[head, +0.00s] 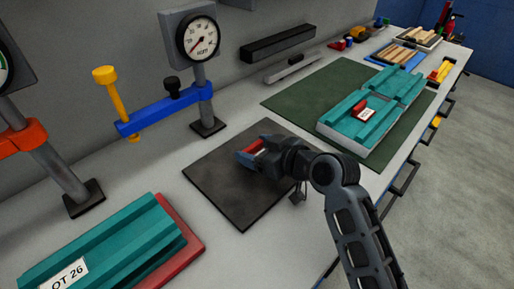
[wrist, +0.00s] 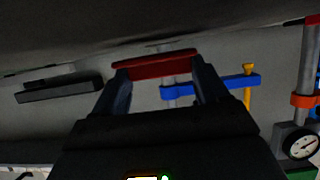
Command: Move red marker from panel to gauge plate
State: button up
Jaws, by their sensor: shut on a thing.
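My gripper (head: 252,149) is shut on a red marker (wrist: 155,67), which spans the gap between the two fingertips in the wrist view. In the head view only a small red part of it shows between the blue fingertips. The gripper is over the dark square plate (head: 222,196) in front of the gauge (head: 201,37); whether the marker touches the plate I cannot tell. A teal ribbed panel (head: 345,129) lies on the green mat to the right. Another red piece with a white label (head: 364,111) sits on that panel.
A blue clamp arm (head: 150,115) with a yellow knob (head: 104,76) extends left from the gauge post. A teal panel on a red base (head: 180,262) lies at front left. Dark bars (head: 278,43) lie along the wall. Trays (head: 397,57) stand at the far end.

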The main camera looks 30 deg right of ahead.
jog(key=shift+s+f+b, duration=0.15)
jog(key=shift+f+b, duration=0.4)
jog(key=shift+f, duration=0.25)
jog(key=o, duration=1)
jog(key=shift+f, duration=0.15)
jog(key=shift+o, duration=0.2)
jog(key=shift+r+p, duration=0.4)
jog(key=shift+r, duration=0.05)
jog(key=shift+s+d+r, duration=0.1)
jog(key=shift+s+r, duration=0.1)
jog(key=v, duration=1.1)
jog(key=shift+r+b, duration=0.45)
jog(key=shift+r, duration=0.05)
jog(key=shift+s, duration=0.15)
